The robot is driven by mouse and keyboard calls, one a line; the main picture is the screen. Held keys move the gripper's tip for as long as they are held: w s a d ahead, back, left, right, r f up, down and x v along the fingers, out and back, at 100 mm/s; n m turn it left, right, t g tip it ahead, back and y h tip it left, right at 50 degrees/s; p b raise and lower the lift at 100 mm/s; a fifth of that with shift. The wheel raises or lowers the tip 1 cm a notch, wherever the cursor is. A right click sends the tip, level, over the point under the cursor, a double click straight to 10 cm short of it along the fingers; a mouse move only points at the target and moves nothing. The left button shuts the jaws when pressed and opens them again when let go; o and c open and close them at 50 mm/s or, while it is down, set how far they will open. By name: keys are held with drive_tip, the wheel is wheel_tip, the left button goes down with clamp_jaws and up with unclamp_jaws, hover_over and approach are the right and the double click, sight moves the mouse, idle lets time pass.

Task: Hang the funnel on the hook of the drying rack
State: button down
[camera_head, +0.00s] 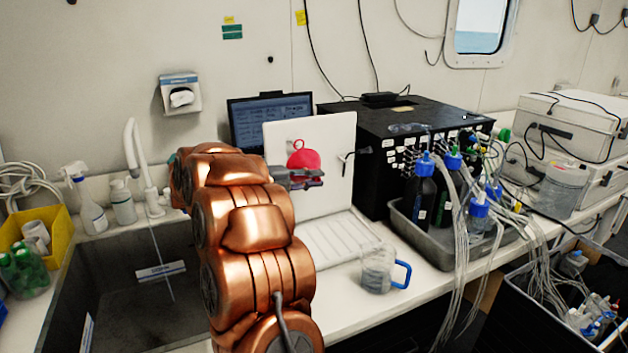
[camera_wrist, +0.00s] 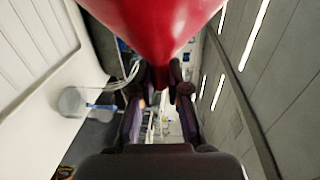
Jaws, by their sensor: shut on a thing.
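The red funnel (camera_head: 304,160) is in my gripper (camera_head: 308,180), in front of the drying rack's white back panel (camera_head: 335,135). A small ring stands up at the funnel's upper left. My gripper's fingers close on the funnel's lower part. In the wrist view the funnel (camera_wrist: 155,22) fills the top middle, with my gripper (camera_wrist: 160,85) below it; its ring is out of sight there. A dark hook (camera_head: 352,156) sticks out of the panel to the right of the funnel, apart from it. The rack's ribbed white tray (camera_head: 335,243) lies below.
A clear jug with a blue handle (camera_head: 378,268) stands right of the tray. A black box (camera_head: 400,115) with ports and bottles stands right of the rack. A monitor (camera_head: 250,110) is behind. The sink (camera_head: 130,285) is at left.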

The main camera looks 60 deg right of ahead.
sight(306, 178)
drive_tip(key=shift+w+d+f+b, duration=0.4)
drive_tip(key=shift+w+d+b, duration=0.05)
drive_tip(key=shift+w, duration=0.25)
idle(1.2)
drive_tip(key=shift+w+d+f, duration=0.15)
drive_tip(key=shift+w+d, duration=0.25)
drive_tip(key=shift+w, duration=0.15)
idle(0.8)
drive_tip(key=c, duration=1.1)
unclamp_jaws()
drive_tip(key=shift+o, duration=0.5)
drive_tip(key=o, duration=0.5)
drive_tip(key=shift+s+a+f+b, duration=0.1)
drive_tip(key=shift+s+b, duration=0.05)
drive_tip(key=shift+b, duration=0.25)
